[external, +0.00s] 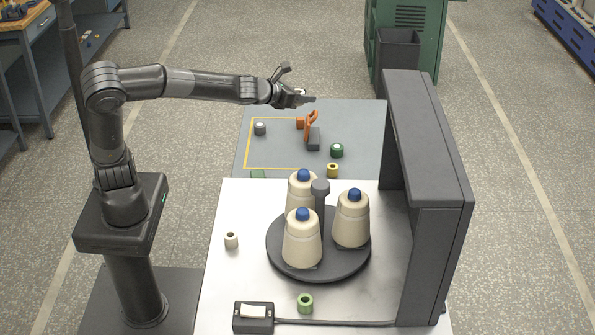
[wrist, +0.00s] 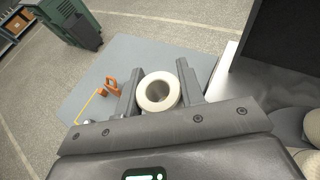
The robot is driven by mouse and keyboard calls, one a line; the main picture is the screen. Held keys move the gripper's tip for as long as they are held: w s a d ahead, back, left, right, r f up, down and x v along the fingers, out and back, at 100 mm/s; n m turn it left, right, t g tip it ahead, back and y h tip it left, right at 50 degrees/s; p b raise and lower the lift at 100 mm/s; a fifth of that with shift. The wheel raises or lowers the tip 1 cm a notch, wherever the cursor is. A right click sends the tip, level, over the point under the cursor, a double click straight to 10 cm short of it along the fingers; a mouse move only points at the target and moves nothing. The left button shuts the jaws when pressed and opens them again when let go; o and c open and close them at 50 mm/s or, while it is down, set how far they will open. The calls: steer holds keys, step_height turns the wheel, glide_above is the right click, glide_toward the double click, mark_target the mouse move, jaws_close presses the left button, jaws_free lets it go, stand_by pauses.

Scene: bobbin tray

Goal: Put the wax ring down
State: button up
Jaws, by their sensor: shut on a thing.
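The wax ring (wrist: 144,96) is an off-white ring with a wide hole, seen between the two fingers of my gripper (wrist: 158,78) in the wrist view. My gripper is shut on it. In the external view my gripper (external: 299,84) is held out above the far edge of the grey-blue table (external: 360,118), and only a small pale bit of the ring (external: 301,91) shows between the fingers. The ring is in the air, apart from the tabletop.
A yellow outline (external: 246,140) marks the grey-blue table. Nearer, a turntable (external: 284,262) bears three cones beside a dark frame (external: 425,150).

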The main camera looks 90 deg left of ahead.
steer(key=s+d+m+t+h, duration=0.1)
steer(key=s+d+m+h, duration=0.1)
steer(key=d, duration=1.3)
steer(key=s+d+m+t+h, duration=0.1)
steer(key=s+d+m+h, duration=0.1)
steer(key=d, duration=1.4)
steer(key=s+d+r+m+h, duration=0.1)
steer(key=s+d+m+h, duration=0.45)
steer(key=s+d, duration=1.6)
glide_above(245, 291)
steer(key=shift+n+t, duration=0.3)
steer(key=shift+n, duration=0.15)
step_height(245, 291, down, 25)
steer(key=shift+r, duration=0.2)
steer(key=shift+f, duration=2)
steer(key=shift+f, duration=0.1)
